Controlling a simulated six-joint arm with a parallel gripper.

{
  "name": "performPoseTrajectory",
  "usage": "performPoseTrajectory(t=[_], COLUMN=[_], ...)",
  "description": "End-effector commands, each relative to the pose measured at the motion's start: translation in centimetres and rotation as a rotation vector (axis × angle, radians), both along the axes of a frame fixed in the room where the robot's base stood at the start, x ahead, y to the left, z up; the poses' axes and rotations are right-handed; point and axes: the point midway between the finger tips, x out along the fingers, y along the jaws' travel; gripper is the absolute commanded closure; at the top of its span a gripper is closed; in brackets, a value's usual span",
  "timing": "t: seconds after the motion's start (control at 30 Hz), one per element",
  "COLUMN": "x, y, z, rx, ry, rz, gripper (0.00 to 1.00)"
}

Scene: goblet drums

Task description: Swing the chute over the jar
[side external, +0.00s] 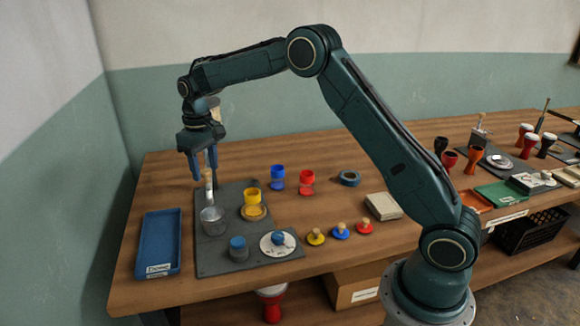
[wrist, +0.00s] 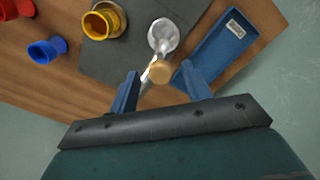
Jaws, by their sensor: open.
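My gripper (side external: 203,172) hangs over the back left of a dark grey board, fingers pointing down and apart. A pale metal piece with a wooden knob (wrist: 160,71), seemingly the chute, stands on the board below it. In the wrist view the knob shows between my fingers (wrist: 162,85); I cannot tell whether they touch it. A round grey metal vessel (side external: 213,220) is at the chute's front end, also in the wrist view (wrist: 163,36). Which vessel is the jar is unclear.
The grey board (side external: 215,262) also carries a blue-topped cylinder (side external: 237,248) and a white disc with a blue knob (side external: 279,242). A blue tray (side external: 160,242) lies left. Blue (side external: 278,178) and red (side external: 307,182) goblets stand behind right. Several small knobbed discs lie right.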

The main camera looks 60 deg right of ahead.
Motion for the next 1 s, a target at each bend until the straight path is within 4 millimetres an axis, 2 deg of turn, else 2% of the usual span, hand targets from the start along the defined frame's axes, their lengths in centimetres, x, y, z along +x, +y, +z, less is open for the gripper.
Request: performPoseTrajectory(t=[0.33,0.5,0.6,1.0], x=[-0.02,-0.02,-0.02,-0.42], y=[0.00,0.00,0.00,-0.36], z=[-0.30,-0.28,-0.27,-0.22], rx=[0.000,0.000,0.000,0.000], ry=[0.001,0.000,0.000,0.001], rz=[0.000,0.000,0.000,0.035], gripper=[0.52,0.85,1.00,1.00])
